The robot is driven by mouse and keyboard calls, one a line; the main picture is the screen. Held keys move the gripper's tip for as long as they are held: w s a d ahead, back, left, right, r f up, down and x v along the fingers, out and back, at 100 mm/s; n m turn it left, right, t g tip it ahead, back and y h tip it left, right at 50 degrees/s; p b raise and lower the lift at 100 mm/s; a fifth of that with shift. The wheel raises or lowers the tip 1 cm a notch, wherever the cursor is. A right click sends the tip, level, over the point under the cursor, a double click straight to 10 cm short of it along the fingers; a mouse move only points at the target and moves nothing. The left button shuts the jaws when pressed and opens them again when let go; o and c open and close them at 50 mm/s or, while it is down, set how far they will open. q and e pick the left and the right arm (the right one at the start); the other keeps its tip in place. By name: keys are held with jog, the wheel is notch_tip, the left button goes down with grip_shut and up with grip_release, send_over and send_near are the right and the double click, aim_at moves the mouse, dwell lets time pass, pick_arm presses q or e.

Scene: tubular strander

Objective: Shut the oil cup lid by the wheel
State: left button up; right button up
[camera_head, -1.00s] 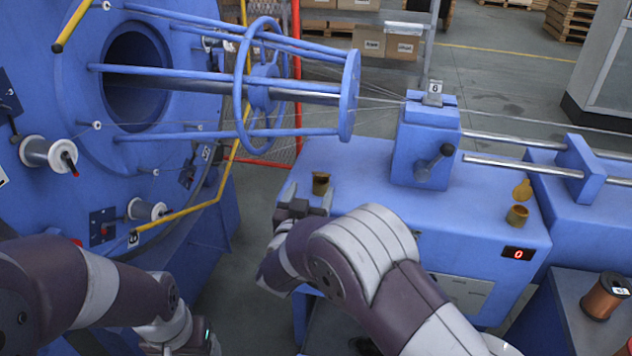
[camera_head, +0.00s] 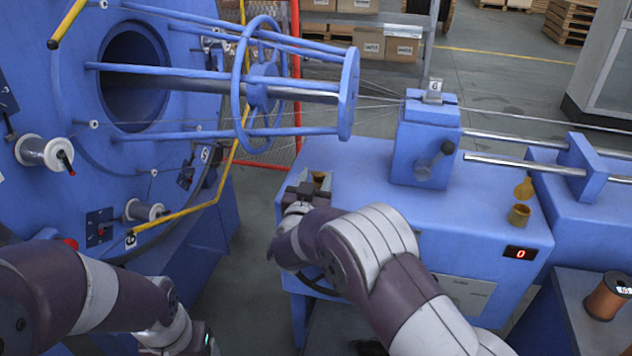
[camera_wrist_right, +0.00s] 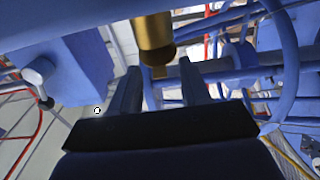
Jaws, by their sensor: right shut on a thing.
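The brass oil cup by the wheel (camera_head: 321,177) stands on the blue bench's left end, partly hidden by my right gripper. My right gripper (camera_head: 309,184) is at this cup, its fingers on either side of it. In the right wrist view the cup (camera_wrist_right: 153,34) hangs in from the top, with a dark brown round end between the fingertips (camera_wrist_right: 161,66). I cannot clearly tell the lid from the cup. A second brass oil cup (camera_head: 518,215) at the right has its lid (camera_head: 523,189) standing up. My left gripper (camera_head: 203,344) is low at the bottom edge, its fingers not clear.
The blue wheel and cage (camera_head: 262,86) are up and left of the cup. A blue block with a lever (camera_head: 424,145) stands on the bench (camera_head: 364,170) to its right. A copper spool (camera_head: 606,297) is at lower right.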

jog(key=f+t+b, duration=0.1)
jog(key=f+b, duration=0.1)
jog(key=b, duration=0.1)
jog(key=shift+s+t, duration=0.1)
jog(key=shift+t, duration=0.2)
jog(key=shift+r+h+b, duration=0.1)
jog(key=shift+h+b, duration=0.2)
jog(key=shift+b, duration=0.05)
pick_arm(q)
notch_tip(320, 180, down, 5)
pick_arm(e)
jog(key=shift+r+t, duration=0.25)
jog(key=shift+t, duration=0.05)
jog(key=o, duration=1.1)
jog(key=shift+c, duration=0.2)
pick_arm(q)
jog(key=shift+r+p, duration=0.8)
jog(key=shift+p, duration=0.15)
pick_arm(e)
jog(key=v, duration=1.2)
jog(key=shift+s+a, duration=0.15)
jog(key=shift+s, duration=0.2)
jog(key=shift+f, duration=0.15)
